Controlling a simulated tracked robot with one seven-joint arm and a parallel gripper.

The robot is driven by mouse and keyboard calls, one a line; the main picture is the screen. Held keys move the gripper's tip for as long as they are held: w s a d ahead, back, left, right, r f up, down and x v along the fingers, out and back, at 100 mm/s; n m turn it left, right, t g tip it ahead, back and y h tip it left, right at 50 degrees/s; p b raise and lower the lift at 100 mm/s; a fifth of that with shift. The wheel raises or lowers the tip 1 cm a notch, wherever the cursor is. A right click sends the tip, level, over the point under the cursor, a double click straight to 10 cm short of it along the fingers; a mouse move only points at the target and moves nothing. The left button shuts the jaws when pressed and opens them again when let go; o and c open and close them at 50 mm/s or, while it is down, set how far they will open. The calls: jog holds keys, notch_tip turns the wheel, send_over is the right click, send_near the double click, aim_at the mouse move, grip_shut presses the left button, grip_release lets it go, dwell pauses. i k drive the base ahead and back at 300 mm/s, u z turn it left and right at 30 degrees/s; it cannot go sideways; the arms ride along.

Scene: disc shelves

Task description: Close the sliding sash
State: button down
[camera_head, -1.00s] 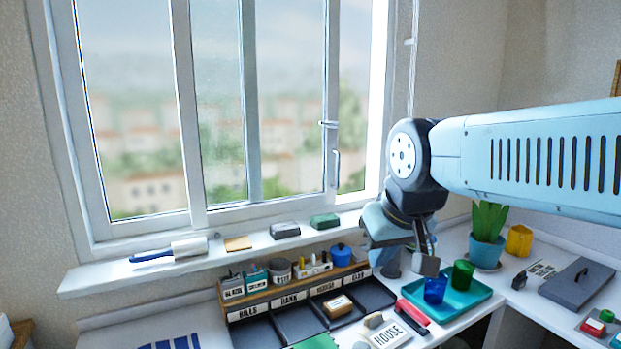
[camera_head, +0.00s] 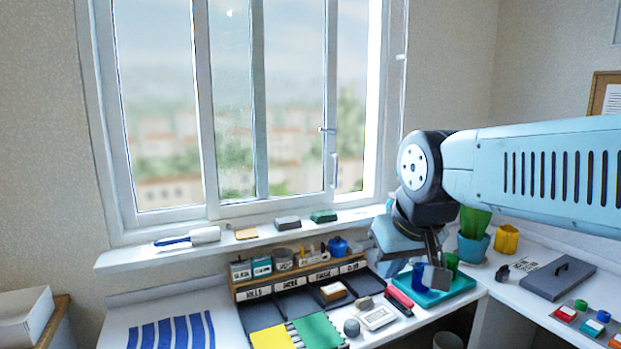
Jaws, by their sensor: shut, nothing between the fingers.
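The window's sliding sash (camera_head: 331,75) is a pale framed pane with its upright edge right of the window's middle. A bright open gap (camera_head: 373,110) stands between that edge and the right side of the window frame. A small handle (camera_head: 334,168) and a latch (camera_head: 327,130) are on the sash's right upright. My gripper (camera_head: 436,279) is shut and empty, pointing down over the teal tray at the right. It is below and to the right of the sash, apart from it.
The sill (camera_head: 130,258) holds a roller (camera_head: 190,237), a sponge and small blocks. Below stand a labelled sorter (camera_head: 236,284) and a teal tray (camera_head: 462,287) with blue and green cups. A potted plant (camera_head: 474,235) stands right of my gripper. A grey lidded box (camera_head: 557,277) lies farther right.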

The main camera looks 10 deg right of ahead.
aim_at(200, 23)
jog(key=z, duration=0.2)
jog(key=i, duration=0.9)
jog(key=u, duration=0.1)
